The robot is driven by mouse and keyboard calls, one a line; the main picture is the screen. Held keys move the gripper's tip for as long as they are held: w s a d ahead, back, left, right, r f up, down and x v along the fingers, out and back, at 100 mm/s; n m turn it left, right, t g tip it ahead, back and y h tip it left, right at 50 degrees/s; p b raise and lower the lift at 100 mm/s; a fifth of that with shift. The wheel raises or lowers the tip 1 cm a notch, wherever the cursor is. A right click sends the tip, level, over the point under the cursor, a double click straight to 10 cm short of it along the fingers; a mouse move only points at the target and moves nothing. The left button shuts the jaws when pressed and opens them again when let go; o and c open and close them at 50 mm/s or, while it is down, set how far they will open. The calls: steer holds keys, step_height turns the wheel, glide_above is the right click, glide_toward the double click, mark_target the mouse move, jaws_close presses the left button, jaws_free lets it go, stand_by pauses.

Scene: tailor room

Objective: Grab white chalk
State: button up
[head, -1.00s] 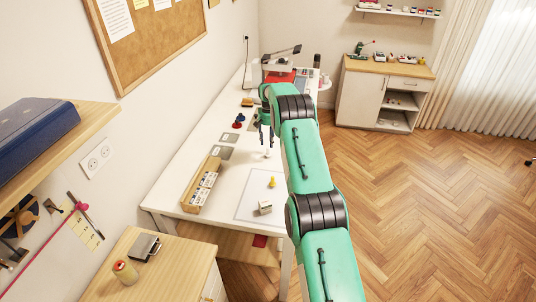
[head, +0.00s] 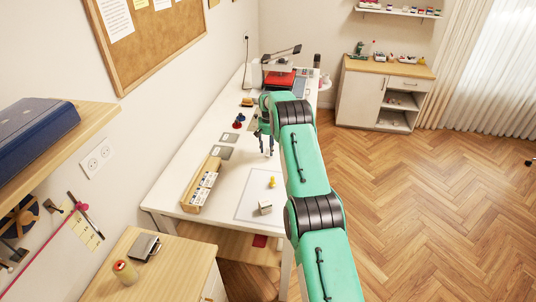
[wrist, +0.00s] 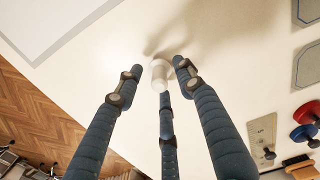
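The white chalk is a short pale cylinder (wrist: 160,72) standing on the white table in the wrist view. My three-fingered gripper (wrist: 159,76) is open around it, with fingertips to its left, right and below in the picture. Small gaps show between fingertips and chalk, and I see no firm contact. In the head view my gripper (head: 266,150) points down, low over the table (head: 205,150), and its fingers hide the chalk.
A wooden box of cards (head: 203,187) lies to the left. A yellow piece (head: 272,182) and a small pale block (head: 265,208) sit on an outlined sheet (head: 250,200) in front. Red and blue spools (head: 238,121) stand farther back.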

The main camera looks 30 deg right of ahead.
steer(key=shift+c, duration=0.5)
jaws_close()
steer(key=shift+r, duration=0.1)
steer(key=shift+r, duration=1.6)
steer(key=s+a, duration=0.3)
steer(key=s, duration=0.4)
steer(key=s+a+r, duration=0.1)
steer(key=s+a, duration=0.2)
steer(key=s, duration=0.4)
steer(key=shift+s+a+r, duration=0.3)
